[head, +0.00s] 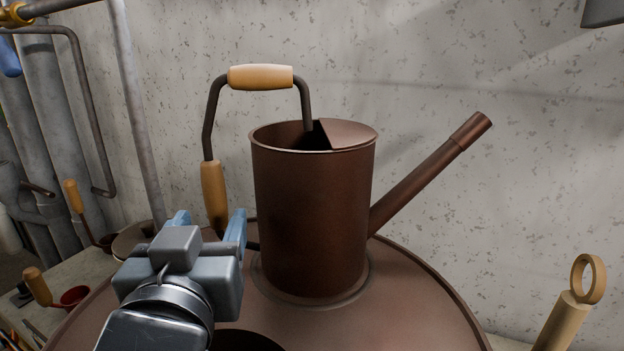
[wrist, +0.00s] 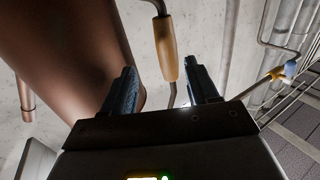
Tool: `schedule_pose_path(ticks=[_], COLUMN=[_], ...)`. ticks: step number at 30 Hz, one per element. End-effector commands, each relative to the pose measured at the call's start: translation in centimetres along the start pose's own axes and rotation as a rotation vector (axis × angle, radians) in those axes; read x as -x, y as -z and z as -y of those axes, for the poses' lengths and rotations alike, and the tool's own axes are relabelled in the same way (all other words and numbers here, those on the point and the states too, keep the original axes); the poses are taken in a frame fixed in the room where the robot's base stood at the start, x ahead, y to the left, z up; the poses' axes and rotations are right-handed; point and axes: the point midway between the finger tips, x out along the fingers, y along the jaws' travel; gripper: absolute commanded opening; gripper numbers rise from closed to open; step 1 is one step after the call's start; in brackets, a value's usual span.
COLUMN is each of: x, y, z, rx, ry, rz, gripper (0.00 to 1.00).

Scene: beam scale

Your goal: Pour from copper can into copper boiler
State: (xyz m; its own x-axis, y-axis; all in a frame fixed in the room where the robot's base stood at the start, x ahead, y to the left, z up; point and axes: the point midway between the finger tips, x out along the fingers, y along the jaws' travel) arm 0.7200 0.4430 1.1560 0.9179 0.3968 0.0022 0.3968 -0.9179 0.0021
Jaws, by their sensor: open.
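The copper can (head: 312,215) stands upright on the domed top of the copper boiler (head: 420,300). Its long spout points up and right. Its dark bent handle has a wooden grip (head: 260,77) on top and a second, upright wooden grip (head: 215,195) at the left side. A dark opening (head: 245,341) shows in the boiler top at the bottom edge. My gripper (head: 209,226) is open and empty, left of the can near the lower end of the side grip. In the wrist view, the side grip (wrist: 166,48) appears between and beyond the fingers, apart from them; the can's wall (wrist: 75,50) is at left.
A bench (head: 22,318) at the left holds red ladles (head: 74,297) with wooden handles. Grey pipes (head: 45,130) run up the left wall. A wooden ring-ended handle (head: 575,305) stands at lower right. Bare concrete wall lies behind; the air above the can is clear.

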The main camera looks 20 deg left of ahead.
Motion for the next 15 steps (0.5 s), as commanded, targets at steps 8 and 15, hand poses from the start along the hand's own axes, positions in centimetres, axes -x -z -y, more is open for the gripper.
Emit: schedule_pose_path(ticks=[8,15], x=[-2.2,-4.7], y=[0.0,0.0], z=[0.2,0.8], rx=[-0.002,-0.003], ry=[0.001,0.002], rz=[0.005,0.006], gripper=[0.59,0.59])
